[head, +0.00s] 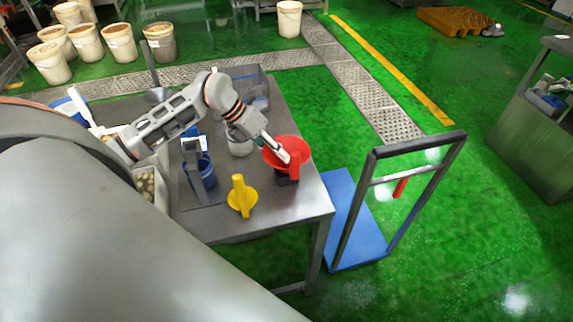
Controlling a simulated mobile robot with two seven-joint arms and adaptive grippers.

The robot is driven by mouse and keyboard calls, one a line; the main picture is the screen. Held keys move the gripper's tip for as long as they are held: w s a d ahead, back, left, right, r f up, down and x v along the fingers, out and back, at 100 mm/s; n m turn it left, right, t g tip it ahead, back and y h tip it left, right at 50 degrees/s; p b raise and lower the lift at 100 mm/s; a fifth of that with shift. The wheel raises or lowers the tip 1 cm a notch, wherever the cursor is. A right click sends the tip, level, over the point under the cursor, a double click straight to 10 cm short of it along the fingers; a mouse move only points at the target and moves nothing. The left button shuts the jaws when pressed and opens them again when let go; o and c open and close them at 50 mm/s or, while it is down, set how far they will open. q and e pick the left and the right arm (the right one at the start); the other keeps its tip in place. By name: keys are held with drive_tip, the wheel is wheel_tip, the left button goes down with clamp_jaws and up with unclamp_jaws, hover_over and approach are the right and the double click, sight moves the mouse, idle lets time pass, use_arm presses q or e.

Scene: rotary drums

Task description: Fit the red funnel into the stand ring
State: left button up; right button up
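The red funnel (300,151) is near the right edge of the metal table, its wide round part and a red spout showing. My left gripper (283,155) is at the funnel, its fingertips over the wide part beside the spout. Whether the fingers are closed on it is too small to tell. A dark patch or block shows just below the funnel. A dark grey stand (192,164) with an upright frame is left of it on the table; I cannot make out its ring clearly. My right gripper is not in view.
A blue container (206,172) is at the stand, a whitish pot (239,146) behind the yellow funnel. A blue trolley (358,240) with a tall handle stands right of the table (275,208).

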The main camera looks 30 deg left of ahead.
use_arm(q)
clamp_jaws()
